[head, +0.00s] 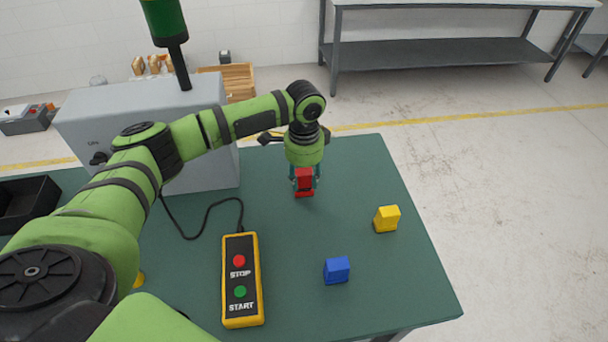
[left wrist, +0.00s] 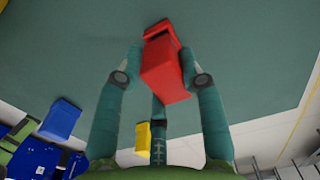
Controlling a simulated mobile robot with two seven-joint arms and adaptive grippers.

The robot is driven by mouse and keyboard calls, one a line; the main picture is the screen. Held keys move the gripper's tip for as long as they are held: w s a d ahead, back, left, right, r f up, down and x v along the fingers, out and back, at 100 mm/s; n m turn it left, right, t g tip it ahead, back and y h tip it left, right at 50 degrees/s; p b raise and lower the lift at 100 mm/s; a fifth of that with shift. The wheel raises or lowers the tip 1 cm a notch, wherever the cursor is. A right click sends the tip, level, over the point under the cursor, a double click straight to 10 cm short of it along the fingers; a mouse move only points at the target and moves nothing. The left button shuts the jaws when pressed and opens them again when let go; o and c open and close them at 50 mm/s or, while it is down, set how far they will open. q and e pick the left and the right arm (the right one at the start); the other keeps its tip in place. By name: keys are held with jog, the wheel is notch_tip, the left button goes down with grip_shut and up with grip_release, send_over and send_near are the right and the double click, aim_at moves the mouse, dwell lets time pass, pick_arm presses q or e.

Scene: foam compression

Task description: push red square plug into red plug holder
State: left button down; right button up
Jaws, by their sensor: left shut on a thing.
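My left gripper (head: 305,180) is over the green table and shut on the red square plug (head: 304,176), with one finger on each side of it. The plug shows in the left wrist view (left wrist: 164,75) as a long red block between the fingertips. A second red piece, seemingly the red plug holder (head: 304,193), lies on the table just below the plug. It shows at the far end of the plug in the left wrist view (left wrist: 158,29). Whether the plug is inside, touching or just above the holder cannot be told. My right gripper is not in view.
A yellow block (head: 386,219) and a blue block (head: 336,270) stand at the right and front right. A yellow STOP/START button box (head: 242,280) with a cable lies left of them. A grey machine (head: 210,130) stands behind. Table between blocks is clear.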

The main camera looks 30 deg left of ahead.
aim_at(304, 174)
pick_arm(q)
jog(key=shift+f, duration=0.8)
jog(key=c, duration=1)
grip_release()
jog(key=shift+s, duration=0.1)
jog(key=o, duration=0.3)
jog(key=shift+r, duration=0.1)
jog(key=shift+r+p, duration=2.9)
jog(key=shift+p, duration=0.8)
